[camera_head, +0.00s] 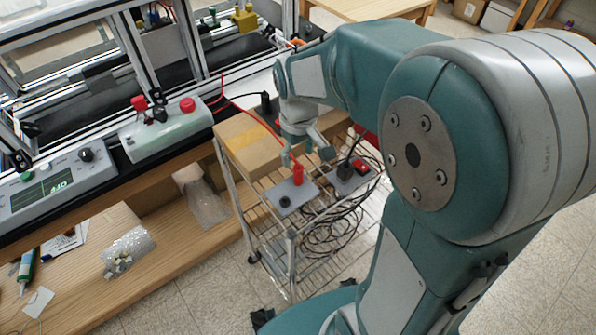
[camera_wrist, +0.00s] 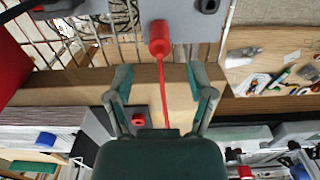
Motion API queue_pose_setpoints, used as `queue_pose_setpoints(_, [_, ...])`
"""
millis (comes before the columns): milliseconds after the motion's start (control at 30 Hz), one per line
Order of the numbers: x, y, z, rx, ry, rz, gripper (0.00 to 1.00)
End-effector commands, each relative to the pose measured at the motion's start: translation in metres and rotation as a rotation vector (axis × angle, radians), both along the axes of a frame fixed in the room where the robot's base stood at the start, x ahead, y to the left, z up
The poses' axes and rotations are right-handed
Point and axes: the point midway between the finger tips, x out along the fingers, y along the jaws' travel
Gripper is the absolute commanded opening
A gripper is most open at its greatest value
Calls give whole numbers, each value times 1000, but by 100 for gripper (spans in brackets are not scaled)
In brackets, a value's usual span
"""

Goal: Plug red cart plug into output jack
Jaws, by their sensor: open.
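The red cart plug (camera_head: 298,174) stands upright on a grey plate (camera_head: 284,197) on top of the wire cart. In the wrist view the red plug (camera_wrist: 160,40) sits on its grey plate (camera_wrist: 180,12), with a red cable running from it between my fingers. My gripper (camera_head: 296,158) hangs over the cart just behind the plug. In the wrist view my gripper (camera_wrist: 161,80) is open, its fingers either side of the cable and short of the plug. I cannot tell which socket is the output jack; a red socket (camera_wrist: 138,119) shows on a grey device.
A cardboard box (camera_head: 247,140) lies on the cart beside the plate. A second plate (camera_head: 346,181) holds a black plug and a red piece. On the bench stand a pale box (camera_head: 160,130) with red and black fittings and a grey unit (camera_head: 58,184) reading OFF. Black cables coil below.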

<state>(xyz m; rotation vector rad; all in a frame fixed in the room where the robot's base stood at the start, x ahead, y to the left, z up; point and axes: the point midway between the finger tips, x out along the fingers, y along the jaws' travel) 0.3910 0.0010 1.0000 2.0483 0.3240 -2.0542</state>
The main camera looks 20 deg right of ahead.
Motion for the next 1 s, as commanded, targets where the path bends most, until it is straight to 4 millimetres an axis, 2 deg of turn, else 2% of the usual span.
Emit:
queue_pose_setpoints(300, [-1, 1, -42, -1, 3, 0, 70])
queue_pose_setpoints(500, [0, 1, -60, -1, 2, 0, 70])
queue_pose_setpoints(1000, [0, 1, -65, -1, 0, 0, 70])
